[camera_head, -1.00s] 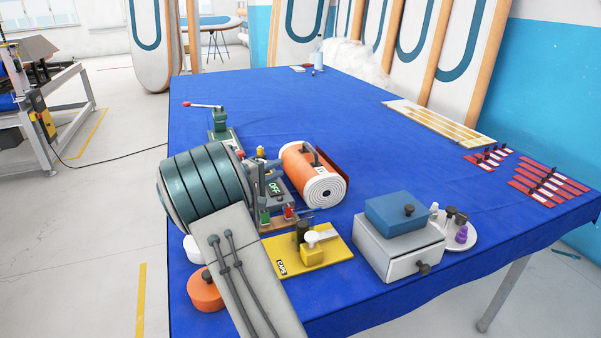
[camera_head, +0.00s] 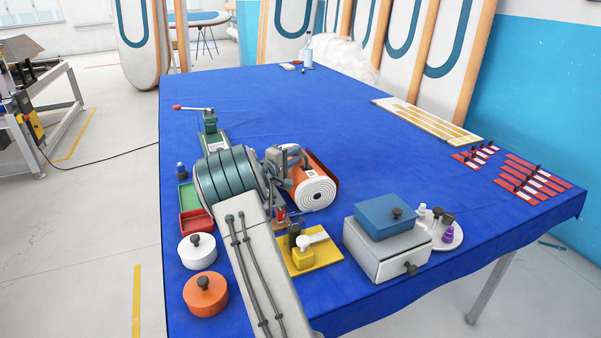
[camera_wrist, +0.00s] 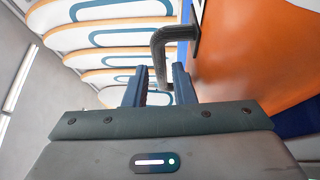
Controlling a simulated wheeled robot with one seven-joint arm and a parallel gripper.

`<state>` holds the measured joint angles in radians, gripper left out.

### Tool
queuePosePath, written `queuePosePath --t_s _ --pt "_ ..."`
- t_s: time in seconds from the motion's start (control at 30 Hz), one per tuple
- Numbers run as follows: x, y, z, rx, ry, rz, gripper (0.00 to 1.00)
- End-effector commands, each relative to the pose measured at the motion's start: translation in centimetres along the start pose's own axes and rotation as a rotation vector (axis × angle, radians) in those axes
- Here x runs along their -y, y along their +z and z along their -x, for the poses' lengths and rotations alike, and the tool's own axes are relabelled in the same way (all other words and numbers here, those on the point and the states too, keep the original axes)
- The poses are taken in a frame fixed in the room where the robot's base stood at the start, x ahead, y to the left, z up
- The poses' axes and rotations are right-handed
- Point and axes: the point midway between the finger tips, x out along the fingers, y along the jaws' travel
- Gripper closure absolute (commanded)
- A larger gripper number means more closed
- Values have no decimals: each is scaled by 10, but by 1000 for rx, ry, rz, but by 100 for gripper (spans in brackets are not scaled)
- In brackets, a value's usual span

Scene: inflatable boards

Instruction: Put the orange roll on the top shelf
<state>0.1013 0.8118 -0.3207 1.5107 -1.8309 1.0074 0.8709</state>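The orange roll (camera_head: 318,165), with a white spiral end, lies on the blue table just right of my arm's end in the head view. In the wrist view its orange side (camera_wrist: 250,50) fills the right, and a dark grey bent handle (camera_wrist: 172,36) stands out from it. My gripper (camera_wrist: 158,84) is open, with the handle's lower end between its two fingers and gaps showing beside it. In the head view my gripper (camera_head: 287,160) is at the roll's left side, partly hidden by my wrist. I cannot make out a shelf.
A grey drawer box (camera_head: 385,248) with a blue box (camera_head: 384,216) on top stands in front right. A yellow tray (camera_head: 322,256), white pot (camera_head: 197,254) and orange pot (camera_head: 205,297) are near my arm. The table's middle back is clear.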

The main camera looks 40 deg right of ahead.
Motion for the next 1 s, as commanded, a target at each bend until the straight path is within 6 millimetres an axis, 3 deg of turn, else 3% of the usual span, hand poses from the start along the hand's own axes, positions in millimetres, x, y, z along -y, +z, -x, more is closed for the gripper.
queuePosePath --t_s 0.33,0.4,0.43,1.0 --pt "1 0 -9 -1 -1 0 77" --pt "1 0 -9 -1 -1 0 96" --pt "1 0 -9 -1 -1 0 100" --pt "1 0 -9 -1 -1 0 100"
